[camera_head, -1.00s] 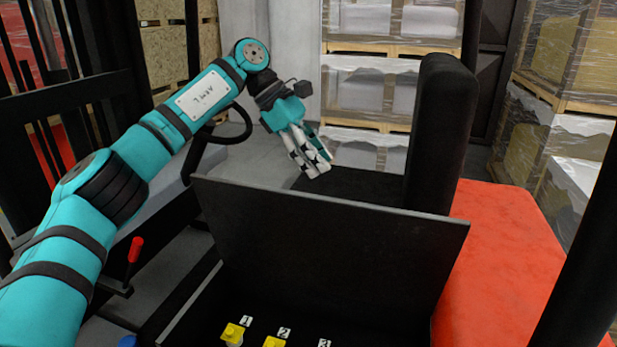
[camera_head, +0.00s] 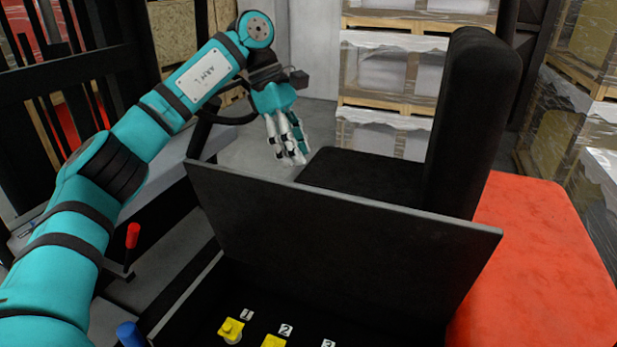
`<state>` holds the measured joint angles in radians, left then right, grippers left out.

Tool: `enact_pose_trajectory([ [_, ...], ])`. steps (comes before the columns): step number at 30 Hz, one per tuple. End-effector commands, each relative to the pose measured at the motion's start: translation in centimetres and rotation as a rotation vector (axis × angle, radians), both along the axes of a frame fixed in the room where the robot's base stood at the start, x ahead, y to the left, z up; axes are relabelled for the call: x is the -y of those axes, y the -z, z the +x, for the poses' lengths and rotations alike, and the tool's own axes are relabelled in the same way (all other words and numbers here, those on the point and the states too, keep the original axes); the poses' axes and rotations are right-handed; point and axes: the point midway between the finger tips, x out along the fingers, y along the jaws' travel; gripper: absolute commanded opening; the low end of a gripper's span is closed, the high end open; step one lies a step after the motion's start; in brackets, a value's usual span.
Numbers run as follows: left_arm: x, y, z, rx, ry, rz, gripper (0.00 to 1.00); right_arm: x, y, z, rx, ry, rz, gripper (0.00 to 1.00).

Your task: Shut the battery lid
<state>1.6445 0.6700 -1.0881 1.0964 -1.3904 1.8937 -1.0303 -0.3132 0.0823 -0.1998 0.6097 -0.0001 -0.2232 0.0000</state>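The battery lid (camera_head: 335,240) is a large dark panel standing raised and tilted over the battery compartment. The open compartment (camera_head: 290,315) below it shows yellow caps with number labels 1, 2 and 3. My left gripper (camera_head: 290,155) is behind the lid's upper left edge, pointing down, apart from the lid as far as I can see. Its fingers look close together, but I cannot tell whether they are shut. Nothing shows between them. My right gripper is not in view.
A black seat with a tall backrest (camera_head: 475,125) stands behind the lid. A red body panel (camera_head: 545,255) is at the right. A red-topped lever (camera_head: 132,236) and a blue knob (camera_head: 131,334) are at the left. Wrapped pallets (camera_head: 385,80) stand at the back.

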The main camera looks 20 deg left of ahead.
Motion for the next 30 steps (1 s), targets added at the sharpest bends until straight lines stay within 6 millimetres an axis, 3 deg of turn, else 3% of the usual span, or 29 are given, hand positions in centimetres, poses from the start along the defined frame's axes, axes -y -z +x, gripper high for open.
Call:
enact_pose_trajectory([
  [3, 1.0, 2.1, -0.1, -0.002, 0.003, 0.000, 0.36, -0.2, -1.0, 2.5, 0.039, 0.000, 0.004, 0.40],
  [7, 1.8, 4.0, -0.1, -0.002, 0.001, -0.001, 0.36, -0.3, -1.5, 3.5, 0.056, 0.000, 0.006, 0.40],
  [13, 2.4, 5.7, -0.1, 0.000, 0.000, 0.000, 0.36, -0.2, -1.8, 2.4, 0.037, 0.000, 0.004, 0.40],
  [22, 2.6, 6.0, -0.1, 0.001, 0.001, -0.001, 0.36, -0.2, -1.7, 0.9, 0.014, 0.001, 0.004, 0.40],
  [30, 2.6, 6.0, -0.1, 0.001, 0.001, -0.001, 0.04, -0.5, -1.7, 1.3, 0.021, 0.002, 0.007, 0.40],
])
